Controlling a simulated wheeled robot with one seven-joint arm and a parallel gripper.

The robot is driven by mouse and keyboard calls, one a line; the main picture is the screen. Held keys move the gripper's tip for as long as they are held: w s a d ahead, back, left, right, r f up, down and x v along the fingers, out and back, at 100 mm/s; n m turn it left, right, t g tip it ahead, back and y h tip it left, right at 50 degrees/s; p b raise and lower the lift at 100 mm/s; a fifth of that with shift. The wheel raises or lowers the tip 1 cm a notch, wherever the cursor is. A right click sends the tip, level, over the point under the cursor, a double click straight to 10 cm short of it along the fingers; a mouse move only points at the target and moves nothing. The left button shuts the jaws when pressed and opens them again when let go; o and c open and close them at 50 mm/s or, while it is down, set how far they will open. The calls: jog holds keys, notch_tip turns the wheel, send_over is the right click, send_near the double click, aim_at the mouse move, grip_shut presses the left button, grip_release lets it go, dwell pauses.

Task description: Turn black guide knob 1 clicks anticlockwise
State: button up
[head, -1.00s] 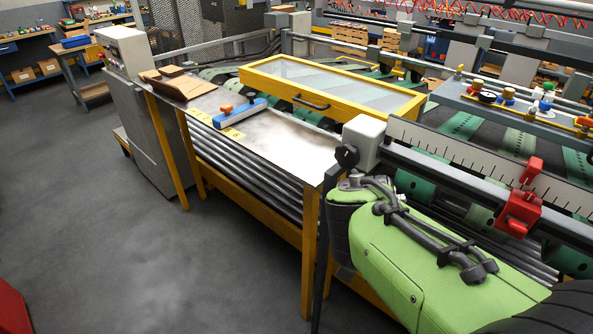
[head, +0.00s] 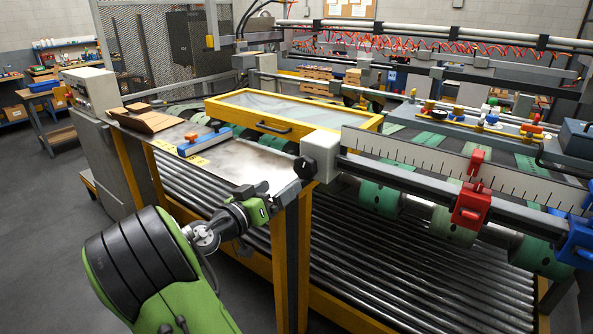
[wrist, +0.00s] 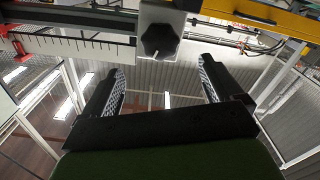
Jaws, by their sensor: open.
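The black guide knob (head: 305,167) sits on the near face of a light grey box (head: 322,152) at the left end of the guide rail. In the wrist view the knob (wrist: 161,41) is a lobed black disc with a small white mark at its lower edge. My gripper (head: 284,190) is just below and left of the knob in the head view, apart from it. In the wrist view its two dark fingers (wrist: 162,82) are spread wide and empty, with the knob beyond them and between their lines.
A ruler plate (head: 450,168) runs right from the box, with a red clamp (head: 471,204) on the rail. A yellow-framed clear cover (head: 290,110) lies behind. A yellow post (head: 292,265) stands below my gripper.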

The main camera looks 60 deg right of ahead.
aim_at(302, 171)
jog(key=d, duration=0.3)
jog(key=s+d+p, duration=0.1)
jog(key=d, duration=0.7)
jog(key=shift+s+d+p, duration=0.15)
jog(key=shift+s+p, duration=0.15)
jog(key=shift+s, duration=0.1)
jog(key=shift+c, duration=0.4)
jog(key=c, duration=0.9)
jog(key=n, duration=0.5)
